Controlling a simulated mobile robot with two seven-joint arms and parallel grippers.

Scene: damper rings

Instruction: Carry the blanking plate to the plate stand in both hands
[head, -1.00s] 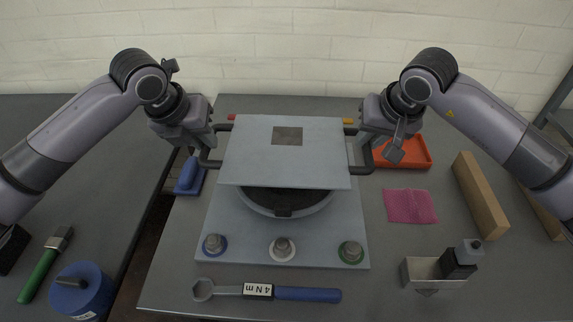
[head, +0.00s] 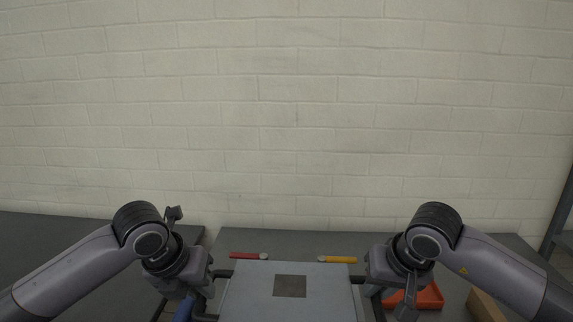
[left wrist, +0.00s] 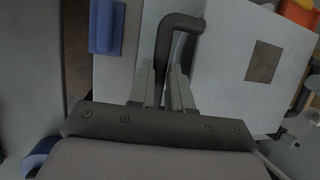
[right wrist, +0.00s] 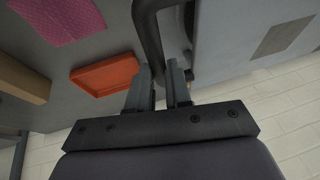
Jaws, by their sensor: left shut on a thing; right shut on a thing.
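The blanking plate (head: 255,300) is a pale grey square plate with a dark square patch; its near part is cut off by the bottom of the head view. It has a dark bar handle on each side. My left gripper (head: 205,290) is shut on the left handle, which shows between the fingers in the left wrist view (left wrist: 178,45). My right gripper (head: 368,280) is shut on the right handle, seen in the right wrist view (right wrist: 150,35). I cannot make out the plate stand in the current views.
A red-handled tool (head: 245,255) and a yellow-handled tool (head: 338,259) lie at the table's back edge. An orange tray (head: 430,297) and a wooden block (head: 484,306) are at the right. A blue object (left wrist: 106,25) lies near the left handle. A brick wall (head: 290,120) stands behind.

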